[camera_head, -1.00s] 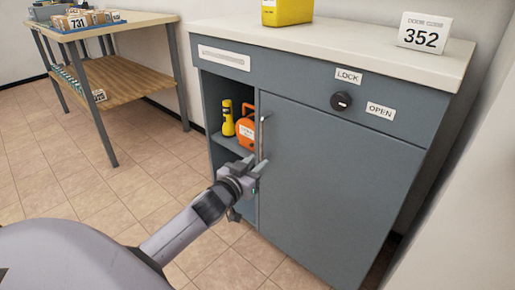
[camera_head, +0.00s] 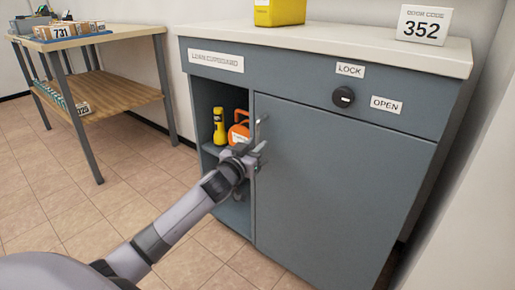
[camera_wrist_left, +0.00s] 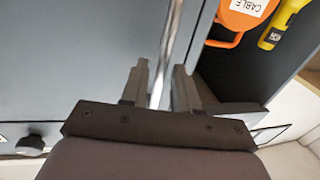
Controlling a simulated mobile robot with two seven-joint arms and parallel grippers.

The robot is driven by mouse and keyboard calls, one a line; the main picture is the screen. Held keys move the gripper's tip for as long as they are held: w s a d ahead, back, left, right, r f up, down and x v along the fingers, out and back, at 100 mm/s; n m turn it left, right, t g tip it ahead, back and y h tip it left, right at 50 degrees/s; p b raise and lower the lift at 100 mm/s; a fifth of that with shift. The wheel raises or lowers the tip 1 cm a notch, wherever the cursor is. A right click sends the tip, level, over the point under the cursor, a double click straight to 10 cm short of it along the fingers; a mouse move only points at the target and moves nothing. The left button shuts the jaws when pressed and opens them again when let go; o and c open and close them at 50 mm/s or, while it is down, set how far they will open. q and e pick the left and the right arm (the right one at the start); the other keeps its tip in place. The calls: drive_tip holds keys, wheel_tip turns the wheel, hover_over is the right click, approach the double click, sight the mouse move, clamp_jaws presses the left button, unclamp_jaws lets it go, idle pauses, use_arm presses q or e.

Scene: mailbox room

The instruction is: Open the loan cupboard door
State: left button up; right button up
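The loan cupboard (camera_head: 225,97) is a grey-blue cabinet with a name label on its top panel. Its door (camera_head: 335,165) is the flat right-hand panel and looks shut. The door's upright metal handle (camera_head: 258,130) is near its left edge. My left gripper (camera_head: 256,150) is at this handle. In the left wrist view, the handle (camera_wrist_left: 170,50) passes between the two fingers of the left gripper (camera_wrist_left: 163,75), which stand apart with a small gap showing. A black knob (camera_head: 343,97) sits above the door between LOCK and OPEN labels. My right gripper is not in view.
The open compartment left of the door holds a yellow torch (camera_head: 219,126) and an orange cable reel (camera_head: 239,132). A yellow box (camera_head: 280,12) and a 352 door code sign (camera_head: 424,24) stand on top. A shelved table (camera_head: 110,95) is at left. Floor before the cupboard is clear.

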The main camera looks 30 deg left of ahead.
use_arm(q)
drive_tip(key=shift+w+a, duration=0.1)
drive_tip(key=shift+w, duration=0.7)
clamp_jaws()
drive_tip(key=shift+s, duration=0.15)
